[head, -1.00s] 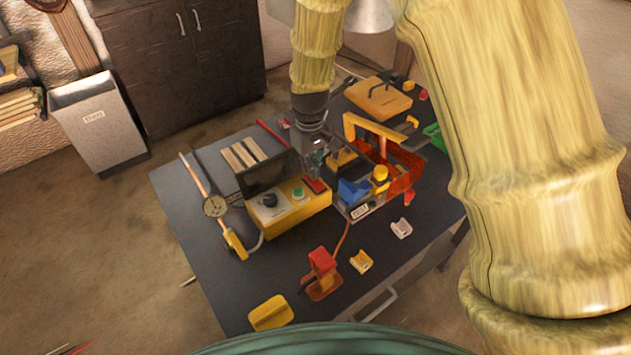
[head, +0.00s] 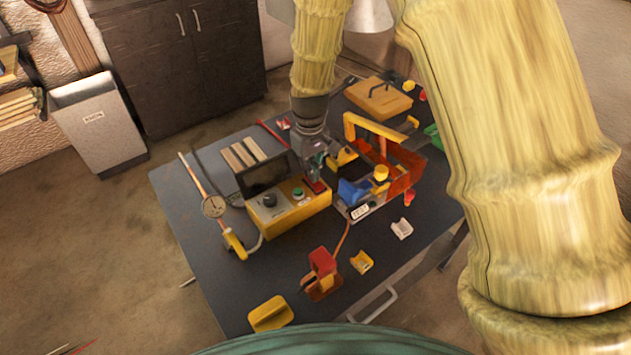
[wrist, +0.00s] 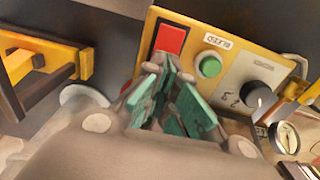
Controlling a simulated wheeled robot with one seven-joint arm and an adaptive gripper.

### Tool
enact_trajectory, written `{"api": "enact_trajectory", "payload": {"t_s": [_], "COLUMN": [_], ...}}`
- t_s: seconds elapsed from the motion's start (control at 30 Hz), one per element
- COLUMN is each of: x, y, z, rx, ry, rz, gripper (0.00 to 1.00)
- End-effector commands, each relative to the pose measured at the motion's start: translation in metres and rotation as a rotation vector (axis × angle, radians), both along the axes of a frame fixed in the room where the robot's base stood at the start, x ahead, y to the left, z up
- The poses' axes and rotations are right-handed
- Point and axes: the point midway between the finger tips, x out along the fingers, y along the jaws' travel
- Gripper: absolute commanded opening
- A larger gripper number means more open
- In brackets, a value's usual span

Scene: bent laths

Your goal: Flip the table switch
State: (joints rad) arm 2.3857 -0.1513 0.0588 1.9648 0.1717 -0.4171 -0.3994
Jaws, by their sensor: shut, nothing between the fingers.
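A yellow control box (head: 290,219) stands on the dark table (head: 200,285). It carries a red rocker switch (head: 316,186) at its right end, a green button (head: 298,193) and a black knob (head: 269,200). In the wrist view the red switch (wrist: 172,39) is at the top centre, left of the green button (wrist: 209,66) and the dark knob (wrist: 258,94). My gripper (head: 316,174) points down just behind and above the red switch. In the wrist view my gripper's teal-padded fingers (wrist: 163,72) are shut and empty, close below the switch; contact cannot be told.
A dark screen (head: 266,175) stands behind the box.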

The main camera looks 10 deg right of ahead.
Motion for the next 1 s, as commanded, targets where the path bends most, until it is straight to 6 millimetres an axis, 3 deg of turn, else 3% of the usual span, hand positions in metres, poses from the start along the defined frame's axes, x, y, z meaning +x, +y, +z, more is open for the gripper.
{"api": "enact_trajectory", "payload": {"t_s": [0.67, 1.0], "x": [0.0, 0.0], "y": [0.0, 0.0], "z": [-0.006, 0.012], "rx": [0.0, 0.0], "ry": [0.0, 0.0], "rz": [0.0, 0.001], "gripper": [0.0, 0.0]}}
